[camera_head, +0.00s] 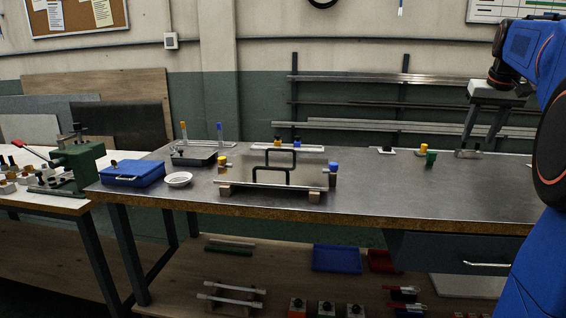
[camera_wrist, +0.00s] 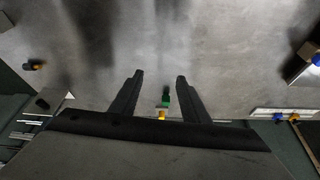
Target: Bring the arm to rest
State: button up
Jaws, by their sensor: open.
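My gripper (camera_head: 484,132) is at the right of the head view, pointing down above the right part of the metal workbench (camera_head: 440,195). Its two dark fingers (camera_wrist: 158,82) also show in the wrist view, spread apart with nothing held between them. My blue arm comes in from the right edge of the head view. A green cup-like piece (camera_head: 431,159) stands on the bench left of the gripper; it also shows in the wrist view (camera_wrist: 166,99), between the fingers in the picture but apparently beyond them. A small metal piece (camera_head: 467,153) lies on the bench near the gripper.
A yellow piece (camera_head: 423,149) is behind the green one. A blue box (camera_head: 132,174) and white dish (camera_head: 178,180) are at left. The bench's front right is clear. Wall racks with bars (camera_head: 350,103) stand behind.

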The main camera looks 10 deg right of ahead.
jog(key=s+a+f+n, duration=0.1)
jog(key=s+a+f, duration=0.3)
jog(key=a, duration=0.4)
jog(key=s+a+f+n+y, duration=0.1)
jog(key=s+a+f, duration=0.25)
jog(key=a, duration=0.45)
jog(key=s+a+f+n, duration=0.1)
jog(key=s+a+f, duration=0.25)
jog(key=a, duration=0.45)
jog(key=s+a+f+n, duration=0.1)
jog(key=s+a+f, duration=0.4)
jog(key=s+f, duration=0.3)
jog(key=s+a+f+n+y, duration=0.1)
jog(key=s+a+f, duration=0.4)
jog(key=s+f, duration=0.3)
notch_tip(320, 180, down, 3)
jog(key=shift+a+f+t, duration=0.1)
jog(key=shift+a+t, duration=0.2)
jog(key=shift+a, duration=0.1)
